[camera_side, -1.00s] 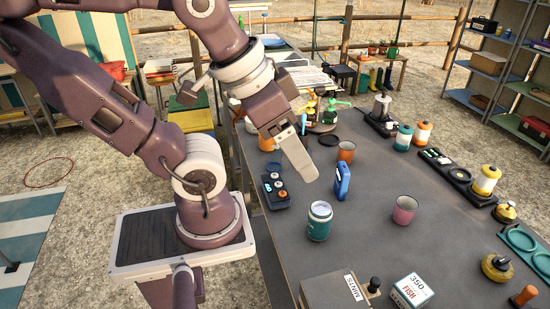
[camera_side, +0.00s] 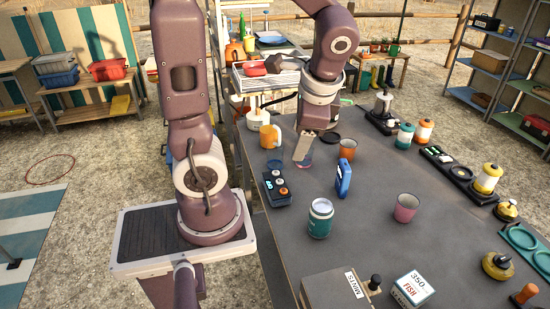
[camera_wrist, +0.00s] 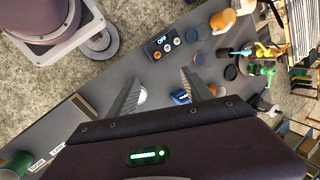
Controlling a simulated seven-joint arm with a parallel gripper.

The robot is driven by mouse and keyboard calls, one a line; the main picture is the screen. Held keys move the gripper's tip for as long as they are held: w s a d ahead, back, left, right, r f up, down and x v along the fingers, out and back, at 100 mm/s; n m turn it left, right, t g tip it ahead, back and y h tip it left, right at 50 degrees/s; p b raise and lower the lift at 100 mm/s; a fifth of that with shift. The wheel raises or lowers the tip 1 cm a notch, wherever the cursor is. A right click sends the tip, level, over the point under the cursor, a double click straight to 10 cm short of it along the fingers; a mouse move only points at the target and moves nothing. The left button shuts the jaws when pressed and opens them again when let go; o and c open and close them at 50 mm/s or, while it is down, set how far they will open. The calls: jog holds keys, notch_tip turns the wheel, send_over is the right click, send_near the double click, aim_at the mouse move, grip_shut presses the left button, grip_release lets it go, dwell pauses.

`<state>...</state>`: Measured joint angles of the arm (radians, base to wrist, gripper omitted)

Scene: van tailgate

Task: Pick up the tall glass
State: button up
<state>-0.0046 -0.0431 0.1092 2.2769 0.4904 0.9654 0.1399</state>
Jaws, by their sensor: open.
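A small see-through glass, which I take to be the tall glass, shows partly below my gripper (camera_side: 303,152) in the side view. Its visible part (camera_side: 304,163) looks bluish and pinkish, and the gripper hides its upper part. In the wrist view a dark bluish round shape (camera_wrist: 197,58), likely the same glass, lies just beyond the tip of the right finger. My gripper is open in the wrist view (camera_wrist: 158,76), its two fingers apart with nothing held between them. I cannot tell whether a finger touches the glass.
A black disc (camera_side: 329,138) lies behind. A teal jar (camera_side: 320,220) and pink cup (camera_side: 405,208) stand nearer. The grey tabletop (camera_side: 375,250) has clear patches.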

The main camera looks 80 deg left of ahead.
aim_at(280, 159)
jog(key=w+a+f+m+g+y, duration=0.2)
jog(key=a+f+m+y, duration=0.3)
jog(key=a, duration=0.4)
jog(key=w+a+f+m+g+y, duration=0.25)
jog(key=a+f+m, duration=0.25)
jog(key=a+f, duration=0.35)
jog(key=shift+g+y, duration=0.25)
jog(key=shift+y, duration=0.1)
jog(key=f, duration=0.6)
jog(key=shift+s+a+f, duration=0.15)
jog(key=shift+s+f, duration=0.1)
jog(key=shift+f, duration=0.15)
jog(key=x, duration=0.7)
jog(key=shift+a+f, duration=0.2)
jog(key=shift+f, duration=0.05)
jog(key=c, duration=1.1)
